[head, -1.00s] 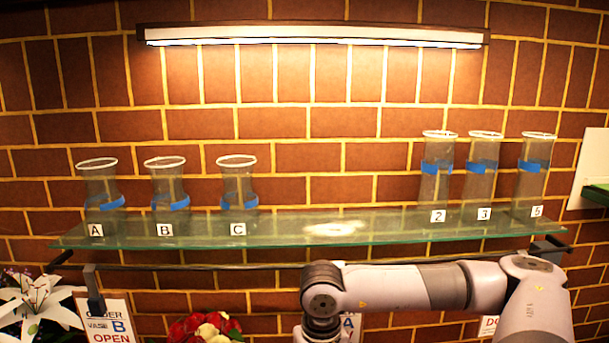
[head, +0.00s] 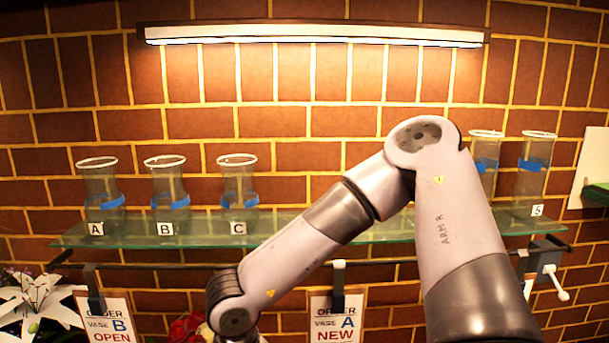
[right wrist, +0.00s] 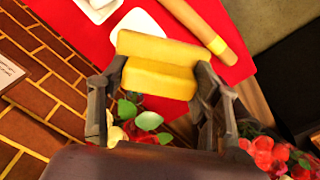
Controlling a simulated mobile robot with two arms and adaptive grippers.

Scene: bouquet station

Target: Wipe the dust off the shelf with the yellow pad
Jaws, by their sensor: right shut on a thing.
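The yellow pad (right wrist: 158,65) sits between the fingers of my right gripper (right wrist: 160,82) in the right wrist view. The fingers are shut on it, above or near a red surface. In the head view the glass shelf (head: 200,226) runs along the brick wall. My right arm crosses in front of its middle and right part. The spot where a white dust patch showed earlier is hidden behind the arm. My right gripper is below the head view's frame, and my left gripper is not in view.
Vases A (head: 101,200), B (head: 166,200) and C (head: 238,200) stand on the shelf's left; vase 5 (head: 530,185) stands at its right. Another vase (head: 486,150) is partly hidden by my arm. Order signs (head: 335,318) hang below. Red flowers (right wrist: 268,155) are close to my right gripper.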

